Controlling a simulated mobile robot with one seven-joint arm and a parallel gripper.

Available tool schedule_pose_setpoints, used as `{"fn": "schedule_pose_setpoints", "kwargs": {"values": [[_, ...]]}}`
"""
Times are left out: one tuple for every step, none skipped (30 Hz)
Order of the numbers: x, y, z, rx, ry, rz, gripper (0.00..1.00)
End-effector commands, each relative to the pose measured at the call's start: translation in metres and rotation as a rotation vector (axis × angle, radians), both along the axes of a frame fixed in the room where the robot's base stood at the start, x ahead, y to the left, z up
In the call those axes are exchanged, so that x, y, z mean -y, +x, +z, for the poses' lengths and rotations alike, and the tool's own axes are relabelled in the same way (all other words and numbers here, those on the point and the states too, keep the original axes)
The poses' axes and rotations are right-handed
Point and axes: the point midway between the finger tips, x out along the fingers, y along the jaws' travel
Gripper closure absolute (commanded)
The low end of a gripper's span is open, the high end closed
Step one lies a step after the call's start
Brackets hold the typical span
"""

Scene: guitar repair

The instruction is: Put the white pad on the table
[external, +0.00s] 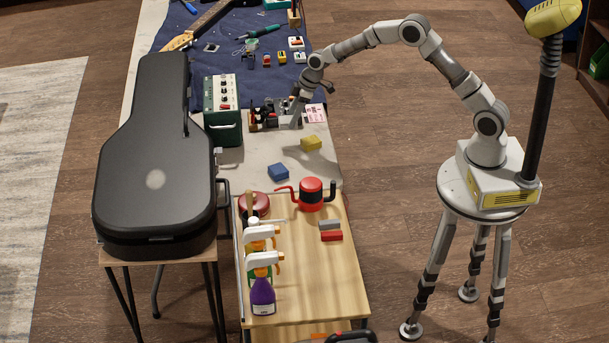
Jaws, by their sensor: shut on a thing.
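My gripper (296,118) points down over the far table (250,167), beside a dark holder with small tools. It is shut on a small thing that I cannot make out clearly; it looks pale. I cannot tell whether it is the white pad, and I see no white pad lying apart elsewhere. A yellow pad (311,143) and a blue pad (278,172) lie on the pale table top, nearer the camera than my gripper. I cannot tell whether the held thing touches the table or the holder.
The tool holder (264,119), a red-and-white card (316,113) and a green amplifier (222,110) stand close by. Bare table surrounds the blue pad.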

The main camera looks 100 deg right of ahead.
Motion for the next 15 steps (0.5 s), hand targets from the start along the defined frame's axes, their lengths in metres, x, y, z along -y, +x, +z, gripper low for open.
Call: {"fn": "schedule_pose_setpoints", "kwargs": {"values": [[-0.008, 0.01, -0.009, -0.001, 0.0, 0.005, 0.91], [-0.012, 0.014, -0.013, -0.001, 0.0, 0.005, 0.91], [-0.017, 0.02, -0.017, -0.001, 0.0, 0.004, 0.91], [-0.019, 0.024, -0.019, -0.001, -0.001, 0.004, 0.91], [-0.021, 0.027, -0.022, -0.001, -0.001, 0.004, 0.91], [-0.024, 0.031, -0.024, -0.001, 0.0, 0.003, 0.91], [-0.025, 0.033, -0.025, 0.0, -0.001, 0.002, 0.91], [-0.026, 0.035, -0.026, 0.0, -0.001, 0.002, 0.91], [-0.027, 0.036, -0.027, 0.0, 0.0, 0.001, 0.91], [-0.028, 0.037, -0.028, -0.001, 0.0, 0.001, 0.91], [-0.028, 0.037, -0.03, -0.001, 0.0, 0.001, 0.91], [-0.028, 0.037, -0.033, -0.002, 0.001, 0.001, 0.91], [-0.028, 0.037, -0.037, -0.003, 0.001, 0.001, 0.91], [-0.028, 0.037, -0.041, -0.003, 0.002, 0.001, 0.91], [-0.028, 0.037, -0.046, -0.003, 0.002, 0.001, 0.91]]}}
